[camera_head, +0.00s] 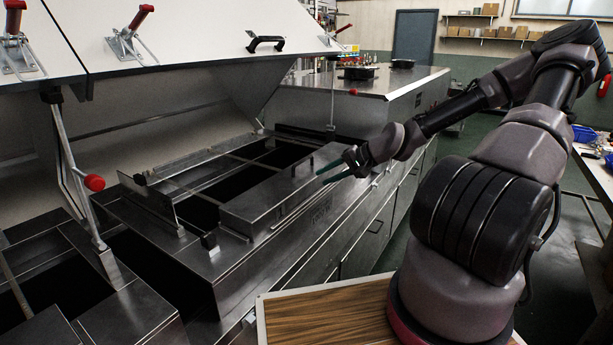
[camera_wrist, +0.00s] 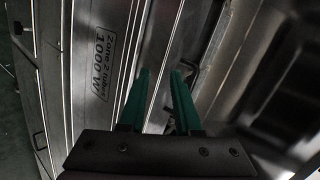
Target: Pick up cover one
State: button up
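A long shiny metal cover (camera_head: 275,192) lies along the near side of the open tunnel dryer (camera_head: 240,275), beside dark openings. No number shows on it, so I cannot tell whether it is cover one. My gripper (camera_head: 328,172) is over the dryer's near edge, close to the right part of this cover. In the wrist view, the two green fingers of my gripper (camera_wrist: 160,74) are apart with nothing visible between them. Metal surfaces lie beyond the tips, and a small dark handle-like part (camera_wrist: 191,77) shows just right of them.
Raised white lids (camera_head: 190,30) with red-handled clamps stand open above the dryer. A prop rod with a red knob (camera_head: 94,182) rises at the left. A label reading "Zone 2 tubes 1000 W" (camera_wrist: 105,67) is on the side panel. A wood-topped surface (camera_head: 330,312) lies in front.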

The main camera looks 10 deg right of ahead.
aim_at(305, 160)
jog(key=w+d+r+m+t+y, duration=0.1)
jog(key=w+d+r+m+t, duration=0.1)
jog(key=w+r+t, duration=0.15)
jog(key=x, duration=1)
jog(key=shift+w+a+r, duration=0.25)
jog(key=shift+w, duration=0.15)
grip_shut()
dwell(0.9)
